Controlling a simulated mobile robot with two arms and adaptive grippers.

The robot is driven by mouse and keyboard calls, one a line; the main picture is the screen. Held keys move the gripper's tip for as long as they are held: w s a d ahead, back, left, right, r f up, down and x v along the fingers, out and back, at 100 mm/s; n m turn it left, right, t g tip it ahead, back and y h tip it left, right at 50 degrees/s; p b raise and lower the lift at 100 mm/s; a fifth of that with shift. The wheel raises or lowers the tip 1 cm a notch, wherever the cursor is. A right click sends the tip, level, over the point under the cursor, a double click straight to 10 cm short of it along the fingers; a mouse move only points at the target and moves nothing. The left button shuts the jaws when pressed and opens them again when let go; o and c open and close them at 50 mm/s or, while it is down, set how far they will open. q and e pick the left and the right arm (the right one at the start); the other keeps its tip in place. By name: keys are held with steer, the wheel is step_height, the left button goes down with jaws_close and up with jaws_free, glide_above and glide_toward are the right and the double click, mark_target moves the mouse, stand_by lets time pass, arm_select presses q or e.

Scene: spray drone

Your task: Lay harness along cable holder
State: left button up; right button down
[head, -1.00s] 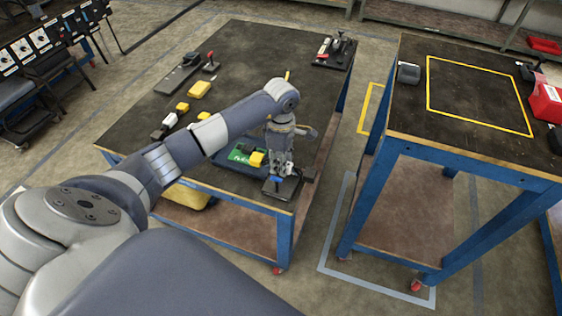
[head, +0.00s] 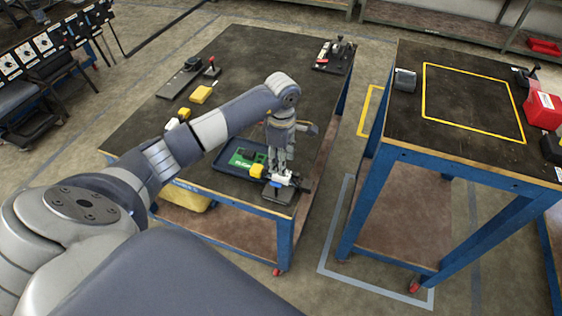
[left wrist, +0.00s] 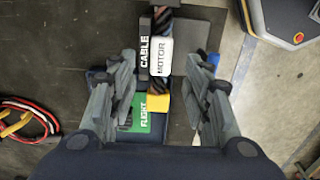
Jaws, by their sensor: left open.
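In the left wrist view, the orange-and-black striped harness (left wrist: 163,88) runs upright through the picture. It carries a white block marked MOTOR (left wrist: 161,58) and has a yellow block (left wrist: 156,104) at its lower end. The black cable holder part marked CABLE (left wrist: 145,52) lies right beside it; I cannot tell whether the harness is seated. My left gripper (left wrist: 162,72) is open, one finger on each side of harness and holder, apart from both. In the head view, my left gripper (head: 276,168) is over the table's near right corner, above the white block (head: 286,178). My right gripper is not in view.
A blue tray (head: 222,170) with a green board marked FLIGHT (left wrist: 141,122) is beside the holder. Red and black cables (left wrist: 28,112) lie left. Fixtures (head: 335,55) and a yellow block (head: 201,94) stand farther back. A floor gap separates the second table (head: 460,90).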

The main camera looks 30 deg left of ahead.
arm_select(q)
step_height(320, 180, up, 9)
steer(key=p, duration=0.4)
steer(key=shift+s+a, duration=0.1)
